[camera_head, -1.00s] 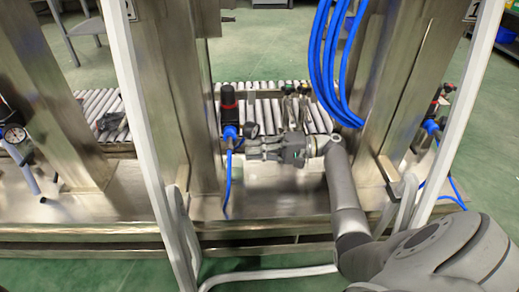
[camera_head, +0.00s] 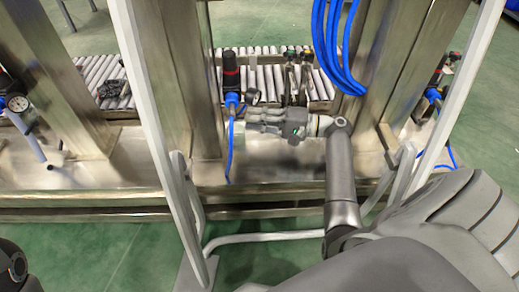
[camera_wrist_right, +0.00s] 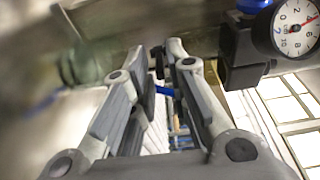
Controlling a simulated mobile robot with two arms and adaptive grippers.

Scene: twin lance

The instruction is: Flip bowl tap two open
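Two small valves with coloured handles (camera_head: 297,62), one greenish and one dark, stand behind the frame, above my right arm. I cannot tell which is bowl tap two or how it is set. My right gripper (camera_head: 252,119) points left in the head view, below the valves and near a black regulator with a blue base (camera_head: 231,80). In the right wrist view the two fingers (camera_wrist_right: 160,55) are apart, with a gap between them. A small dark part shows near their tips; I cannot tell if it is touched. My left gripper is out of view.
A pressure gauge (camera_wrist_right: 294,25) is close right of the fingers in the wrist view. Steel posts (camera_head: 180,80) and white rails (camera_head: 145,110) flank the arm. Blue hoses (camera_head: 335,50) hang at upper right. A roller conveyor (camera_head: 265,75) runs behind.

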